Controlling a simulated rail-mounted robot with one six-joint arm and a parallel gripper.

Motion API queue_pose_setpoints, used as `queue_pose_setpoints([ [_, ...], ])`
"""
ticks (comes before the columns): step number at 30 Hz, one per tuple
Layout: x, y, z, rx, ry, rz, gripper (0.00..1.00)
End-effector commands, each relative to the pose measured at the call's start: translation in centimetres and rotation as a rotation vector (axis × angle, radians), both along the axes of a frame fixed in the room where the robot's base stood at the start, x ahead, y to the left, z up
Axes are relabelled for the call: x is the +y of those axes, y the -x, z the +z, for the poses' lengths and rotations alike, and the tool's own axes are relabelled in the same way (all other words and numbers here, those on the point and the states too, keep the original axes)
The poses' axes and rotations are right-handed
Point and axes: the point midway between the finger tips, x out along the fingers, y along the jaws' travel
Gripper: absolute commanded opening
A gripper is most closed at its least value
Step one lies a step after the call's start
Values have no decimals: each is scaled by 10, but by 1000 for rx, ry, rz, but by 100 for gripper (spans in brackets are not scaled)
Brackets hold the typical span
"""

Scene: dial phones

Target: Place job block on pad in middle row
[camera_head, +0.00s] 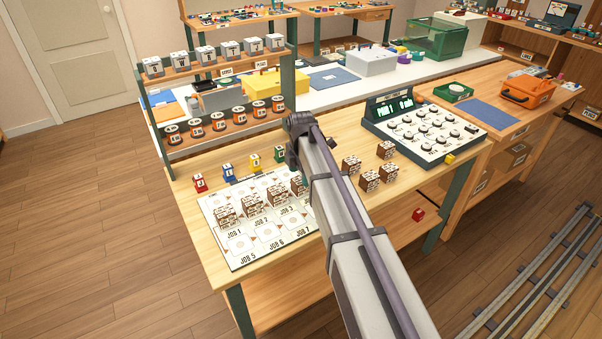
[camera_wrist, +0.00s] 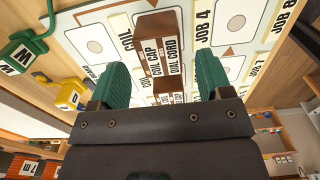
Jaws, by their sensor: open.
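A white board (camera_head: 240,252) carries printed job pads, with labels such as JOB 1, JOB 5, JOB 6 and JOB 7 readable. Several brown job blocks (camera_head: 226,216) with white text labels sit in a line on it. More brown blocks (camera_head: 369,181) stand loose on the bench to the right of my arm. In the wrist view, my gripper (camera_wrist: 161,82) is open, its green fingers apart. A brown block (camera_wrist: 155,30) labelled COIL CAP and DIAL CORD shows between and beyond the fingers; contact cannot be told. In the head view my arm hides part of the board.
Red (camera_head: 200,183), blue (camera_head: 229,172) and yellow (camera_head: 255,162) lettered markers line the board's back edge. A shelf rack (camera_head: 215,130) with labelled boxes and orange spools stands behind. A dial console (camera_head: 425,130) is at right. Bare bench lies right of the loose blocks.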

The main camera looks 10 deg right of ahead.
Motion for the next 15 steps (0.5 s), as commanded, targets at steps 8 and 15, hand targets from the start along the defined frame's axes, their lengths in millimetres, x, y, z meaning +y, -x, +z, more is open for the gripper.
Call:
queue_pose_setpoints([
  [8,0,0,72,0,0,0,72],
  [15,0,10,70,0,0,-47,72],
])
